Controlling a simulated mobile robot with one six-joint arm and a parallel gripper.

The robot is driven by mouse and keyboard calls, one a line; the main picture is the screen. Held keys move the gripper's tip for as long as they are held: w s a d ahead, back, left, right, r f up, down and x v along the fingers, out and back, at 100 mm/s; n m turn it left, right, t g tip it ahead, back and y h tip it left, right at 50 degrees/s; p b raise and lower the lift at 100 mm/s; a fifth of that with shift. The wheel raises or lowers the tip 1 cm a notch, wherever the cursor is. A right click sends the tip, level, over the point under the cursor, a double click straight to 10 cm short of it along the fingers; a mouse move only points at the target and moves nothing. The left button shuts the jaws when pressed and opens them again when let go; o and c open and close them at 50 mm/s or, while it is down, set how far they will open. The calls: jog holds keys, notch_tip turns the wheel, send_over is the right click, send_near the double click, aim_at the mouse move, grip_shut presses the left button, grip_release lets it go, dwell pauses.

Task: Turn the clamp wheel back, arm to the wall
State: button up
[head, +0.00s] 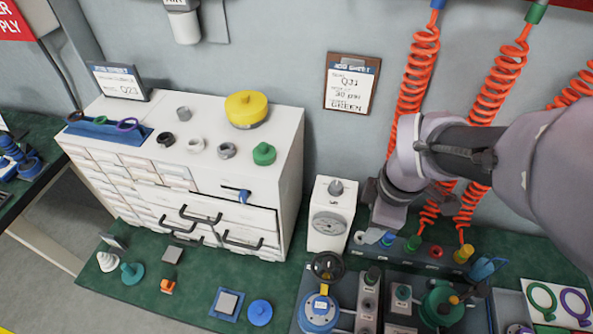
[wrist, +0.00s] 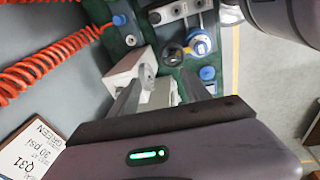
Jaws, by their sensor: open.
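The black clamp wheel (head: 328,266) stands on the bench fixture, just behind a round blue part (head: 318,312) with a yellow label. The wheel also shows in the wrist view (wrist: 172,54), with the blue part (wrist: 199,45) beside it. I cannot make out the clamp arm under the wheel. My gripper (head: 388,214) hangs above the back of the bench, to the right of the white gauge box. In the wrist view my gripper (wrist: 160,85) is open and empty. Its fingers point toward the gauge box and the fixture, apart from the wheel.
The white gauge box (head: 331,212) stands close to the left of my gripper. Orange coiled hoses (head: 411,85) hang along the wall behind my arm. A white drawer cabinet (head: 286,190) stands at left. A green part (head: 440,304) sits right of the wheel.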

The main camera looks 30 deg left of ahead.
aim_at(329, 261)
jog(key=a+f+n+g+h, duration=0.1)
jog(key=a+f+n, duration=0.6)
jog(key=f+n, duration=0.25)
jog(key=shift+n, duration=0.45)
jog(key=f+b, duration=0.2)
jog(key=f, duration=0.3)
jog(key=f+b, duration=0.2)
jog(key=f, duration=0.4)
jog(key=f+b, duration=0.2)
jog(key=f, duration=0.4)
jog(key=shift+s, duration=0.25)
grip_shut()
jog(key=shift+d, duration=0.1)
